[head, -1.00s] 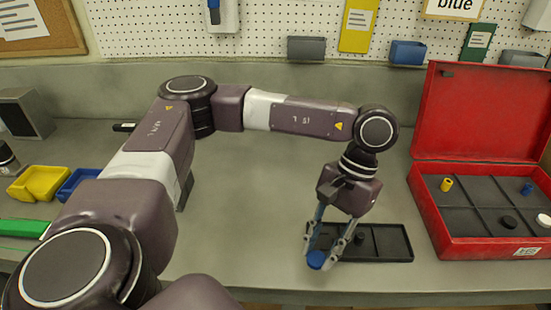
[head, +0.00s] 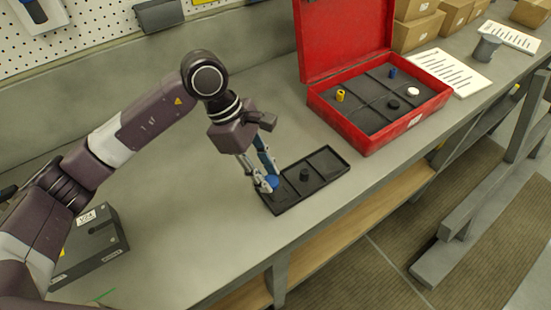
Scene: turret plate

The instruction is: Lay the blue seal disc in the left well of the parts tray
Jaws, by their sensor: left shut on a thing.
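The blue seal disc (head: 272,183) is in the fingertips of my left gripper (head: 267,185), which points down and is shut on it. The disc shows at the left end of the black parts tray (head: 313,191), over the left well. I cannot tell whether it touches the well floor. A small dark round part (head: 304,175) stands in the tray's middle well. The right well (head: 325,163) looks empty. My right gripper is not in view.
An open red case (head: 370,147) with yellow, blue, black and white parts stands behind the tray to the right. A dark box (head: 90,247) sits at lower left. The bench's front edge runs close to the tray.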

